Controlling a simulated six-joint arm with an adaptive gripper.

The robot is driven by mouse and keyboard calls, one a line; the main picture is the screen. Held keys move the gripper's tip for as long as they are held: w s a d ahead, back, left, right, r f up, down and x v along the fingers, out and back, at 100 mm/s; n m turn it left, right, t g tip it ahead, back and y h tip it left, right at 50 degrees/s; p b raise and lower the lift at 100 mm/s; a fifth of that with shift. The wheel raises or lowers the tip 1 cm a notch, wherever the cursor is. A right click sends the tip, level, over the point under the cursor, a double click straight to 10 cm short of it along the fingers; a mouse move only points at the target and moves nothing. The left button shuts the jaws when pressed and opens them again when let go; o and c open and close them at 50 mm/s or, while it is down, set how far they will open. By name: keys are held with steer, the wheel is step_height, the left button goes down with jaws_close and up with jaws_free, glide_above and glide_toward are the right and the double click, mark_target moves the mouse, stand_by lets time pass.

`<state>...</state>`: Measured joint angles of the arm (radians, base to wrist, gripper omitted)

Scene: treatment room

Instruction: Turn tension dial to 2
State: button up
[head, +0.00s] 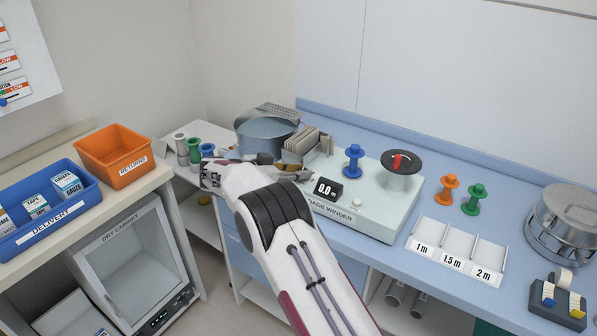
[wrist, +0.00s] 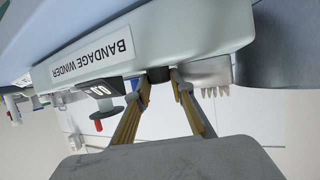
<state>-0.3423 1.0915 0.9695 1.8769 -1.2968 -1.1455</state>
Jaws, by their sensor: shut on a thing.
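The bandage winder (head: 365,205) is a pale green box on the blue counter, with a 0.0 display (head: 328,191), a blue spool and a black disc with a red handle on top. In the wrist view the winder (wrist: 200,42) appears upside down with its label. A dark round knob (wrist: 158,74), apparently the tension dial, sits on its front edge. My gripper (wrist: 161,82) has its yellow fingers on either side of this knob, shut on it. In the head view my gripper (head: 287,171) is at the winder's left end; the dial and its markings are hidden there.
Cards (head: 303,143) and a grey-blue pot (head: 265,135) stand close behind my gripper. Orange (head: 447,188) and green (head: 473,200) spools, a length tray (head: 455,248) and a steel drum (head: 567,222) are to the right. An orange returns bin (head: 115,160) is left.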

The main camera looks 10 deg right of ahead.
steer(key=o, duration=0.8)
steer(key=shift+d, duration=0.1)
steer(key=shift+o, duration=0.2)
steer(key=v, duration=1.2)
steer(key=shift+o, duration=1.3)
steer(key=shift+f, duration=0.1)
steer(key=shift+w+d+f+n+t+h, duration=0.15)
steer(key=shift+d+f+t+h, duration=0.4)
steer(key=shift+f, duration=0.3)
steer(key=shift+w+d+f+n+t+h, duration=0.1)
steer(key=shift+d+f+t+h, duration=0.35)
steer(key=shift+f+h, duration=0.3)
steer(key=shift+w+d+f+n+t+h, duration=0.15)
steer(key=shift+d+f+t+h, duration=0.4)
steer(key=shift+f, duration=0.45)
